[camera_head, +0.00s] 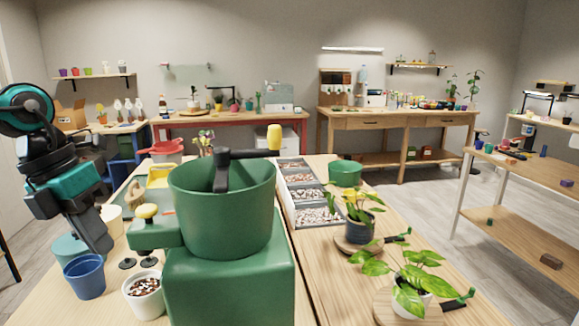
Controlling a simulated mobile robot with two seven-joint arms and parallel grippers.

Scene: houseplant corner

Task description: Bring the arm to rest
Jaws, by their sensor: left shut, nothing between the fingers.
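My left arm comes in from the left edge, black and teal. My left gripper (100,243) points down over the left side of the near table. It is shut with nothing held. It is beside a large green pot-like machine (222,215) with a black crank and yellow knob, and above a blue pot (85,277). A teal pot (68,248) stands partly behind the gripper. I cannot tell whether the gripper touches any of these. My right gripper is not in view.
A white pot (143,295) with brown and white pebbles stands at the front. A grey sectioned tray (315,217) holds gravel. A green pot (345,173) and two potted plants (358,215) on wooden boards stand right. Workbenches line the back wall.

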